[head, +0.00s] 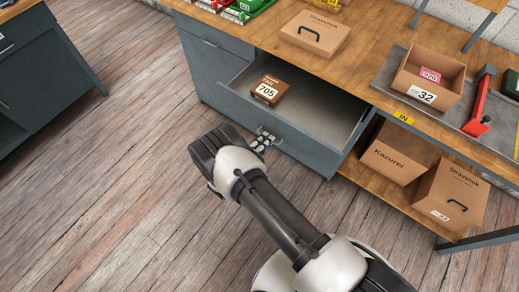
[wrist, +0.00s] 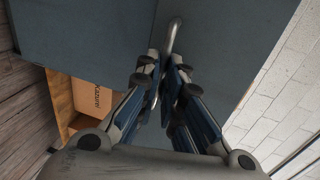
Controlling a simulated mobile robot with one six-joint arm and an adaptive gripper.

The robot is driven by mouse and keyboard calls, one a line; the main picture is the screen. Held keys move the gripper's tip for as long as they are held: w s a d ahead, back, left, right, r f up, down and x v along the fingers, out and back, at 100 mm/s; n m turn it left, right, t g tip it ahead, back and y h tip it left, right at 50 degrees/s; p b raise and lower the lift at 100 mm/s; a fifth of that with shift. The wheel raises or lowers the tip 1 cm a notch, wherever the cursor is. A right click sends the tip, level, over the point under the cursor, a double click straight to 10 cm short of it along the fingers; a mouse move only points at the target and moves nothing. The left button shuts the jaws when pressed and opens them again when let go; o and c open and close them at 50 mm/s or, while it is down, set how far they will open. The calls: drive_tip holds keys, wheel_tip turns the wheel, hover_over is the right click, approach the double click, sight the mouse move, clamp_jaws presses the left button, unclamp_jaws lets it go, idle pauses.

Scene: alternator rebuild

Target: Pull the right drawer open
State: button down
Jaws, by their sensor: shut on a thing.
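The right drawer (head: 232,108) of the grey workbench cabinet is pulled out, its inside showing. A brown box marked 705 (head: 269,90) lies in it toward the left. My gripper (head: 264,141) is at the middle of the drawer's front face, shut on its metal handle. In the wrist view the drawer front (wrist: 120,35) fills the upper part, and the curved handle (wrist: 174,34) runs down between the fingers of my gripper (wrist: 168,62). The fingers hide the handle's lower part.
A shut left drawer (head: 217,38) sits beside the open one. Cardboard boxes (head: 395,160) stand on the low shelf at right. The worktop carries a lidded box (head: 315,33) and an open box (head: 428,80). The wooden floor (head: 110,180) at left is clear.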

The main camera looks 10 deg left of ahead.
drive_tip(key=c, duration=1.8)
unclamp_jaws()
drive_tip(key=shift+o, duration=0.2)
drive_tip(key=v, duration=1.2)
